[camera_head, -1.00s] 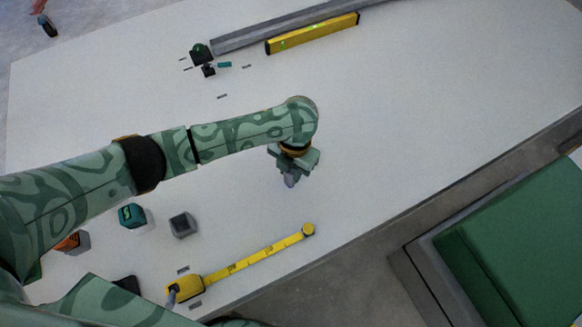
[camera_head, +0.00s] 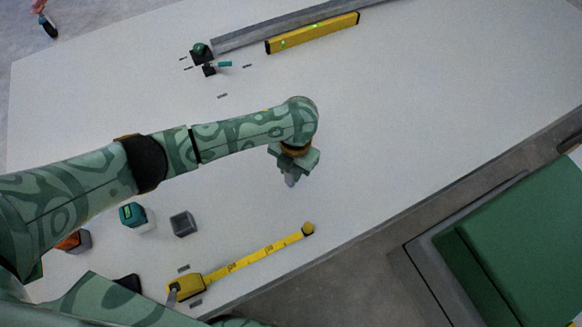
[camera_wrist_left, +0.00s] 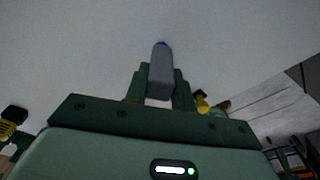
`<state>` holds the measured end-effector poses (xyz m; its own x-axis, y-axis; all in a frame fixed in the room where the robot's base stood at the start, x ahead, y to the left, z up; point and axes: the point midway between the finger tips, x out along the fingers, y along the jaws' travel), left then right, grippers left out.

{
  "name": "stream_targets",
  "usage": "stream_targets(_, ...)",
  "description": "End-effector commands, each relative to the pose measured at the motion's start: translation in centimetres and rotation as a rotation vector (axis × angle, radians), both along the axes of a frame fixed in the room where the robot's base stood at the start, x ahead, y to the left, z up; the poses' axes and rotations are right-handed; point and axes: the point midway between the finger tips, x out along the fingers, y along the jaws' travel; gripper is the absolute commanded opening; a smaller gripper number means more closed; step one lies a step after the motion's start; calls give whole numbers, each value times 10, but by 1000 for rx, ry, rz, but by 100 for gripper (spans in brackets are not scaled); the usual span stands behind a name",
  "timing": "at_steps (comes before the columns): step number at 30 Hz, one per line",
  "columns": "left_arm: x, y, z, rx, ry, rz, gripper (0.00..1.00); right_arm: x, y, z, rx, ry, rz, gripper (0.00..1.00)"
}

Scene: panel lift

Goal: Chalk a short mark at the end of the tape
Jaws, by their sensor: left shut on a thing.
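My left gripper (camera_head: 291,170) is shut on a grey chalk stick (camera_head: 291,181). In the left wrist view the chalk (camera_wrist_left: 161,72) stands out between the fingers and has a blue tip. A yellow tape measure (camera_head: 186,287) lies near the table's front edge. Its yellow tape (camera_head: 255,256) runs out to the upper right and ends in a darker end piece (camera_head: 308,228). The chalk is above and slightly left of that end in the head view, apart from it. I cannot tell its height over the table. No chalk mark shows at the tape's end. My right gripper is not in view.
On the white table (camera_head: 420,110) are a grey open box (camera_head: 183,224), a teal-topped box (camera_head: 134,216) and an orange item (camera_head: 72,240). A yellow level (camera_head: 312,33) lies by a grey bar (camera_head: 285,26) at the back. A green block (camera_head: 525,235) stands off the table at right.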

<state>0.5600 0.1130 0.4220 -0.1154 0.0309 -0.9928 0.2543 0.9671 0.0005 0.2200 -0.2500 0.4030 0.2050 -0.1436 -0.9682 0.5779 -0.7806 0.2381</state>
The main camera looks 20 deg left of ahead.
Motion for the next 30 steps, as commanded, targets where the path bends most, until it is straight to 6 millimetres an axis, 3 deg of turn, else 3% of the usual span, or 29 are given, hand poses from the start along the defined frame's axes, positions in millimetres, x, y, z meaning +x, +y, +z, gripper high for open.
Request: stream_targets(30, -25, -25, 0, 1, 1, -1, 7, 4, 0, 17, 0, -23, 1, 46)
